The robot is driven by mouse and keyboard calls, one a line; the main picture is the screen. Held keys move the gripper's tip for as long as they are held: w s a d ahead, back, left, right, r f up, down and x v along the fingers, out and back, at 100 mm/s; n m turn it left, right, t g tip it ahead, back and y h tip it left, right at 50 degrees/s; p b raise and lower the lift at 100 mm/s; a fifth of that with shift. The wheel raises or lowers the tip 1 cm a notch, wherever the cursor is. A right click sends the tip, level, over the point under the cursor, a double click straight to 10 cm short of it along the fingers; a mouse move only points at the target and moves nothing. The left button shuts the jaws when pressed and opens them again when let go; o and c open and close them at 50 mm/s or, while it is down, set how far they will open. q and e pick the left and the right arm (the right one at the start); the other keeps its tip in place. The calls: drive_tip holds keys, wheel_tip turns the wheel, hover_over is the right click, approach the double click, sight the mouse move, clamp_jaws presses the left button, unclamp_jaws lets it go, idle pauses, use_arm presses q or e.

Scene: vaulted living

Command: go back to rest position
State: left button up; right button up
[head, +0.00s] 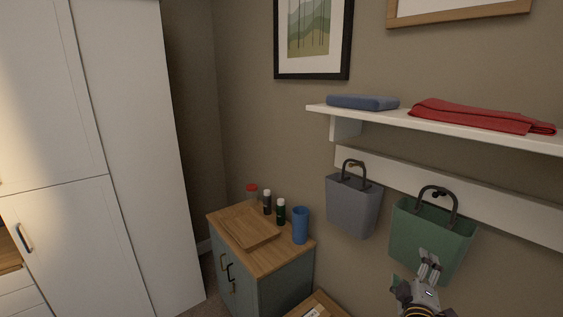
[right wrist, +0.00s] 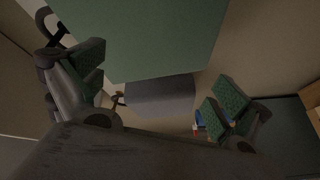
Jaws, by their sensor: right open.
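My right gripper (head: 429,262) is at the lower right of the head view, in front of the lower part of a green bag (head: 425,230). In the right wrist view, the two fingers of this gripper (right wrist: 160,88) are spread wide apart with nothing between them. The green bag (right wrist: 140,35) fills the top of that view, beyond the fingers. Whether the gripper touches the bag I cannot tell. My left gripper is in neither view.
A grey-blue bag (head: 353,205) hangs beside the green one from the white rail (head: 400,180). Above is a shelf (head: 450,128) with a blue folded cloth (head: 362,102) and a red one (head: 480,115). A cabinet (head: 285,262) carries a board, bottles and a blue cup (head: 300,226).

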drive_tip(key=s+a+f+m+g+y, duration=0.35)
drive_tip(key=s+a+f+g, duration=0.35)
drive_tip(key=s+f, duration=0.4)
drive_tip(key=s+a+f+m+g+y, duration=0.35)
drive_tip(key=s+a+f+g, duration=0.35)
drive_tip(key=s, duration=0.5)
drive_tip(key=s+f+b, duration=0.1)
drive_tip(key=s+f, duration=0.2)
drive_tip(key=f, duration=3.3)
drive_tip(key=s+d+f, duration=0.2)
drive_tip(key=s+f, duration=0.8)
drive_tip(key=s, duration=0.1)
drive_tip(key=s+d+f+g+b, duration=0.1)
drive_tip(key=s+d+f, duration=0.1)
drive_tip(key=s+f, duration=0.8)
drive_tip(key=shift+s+f+n+g, duration=0.15)
drive_tip(key=shift+s+n+g, duration=0.15)
drive_tip(key=shift+s, duration=0.4)
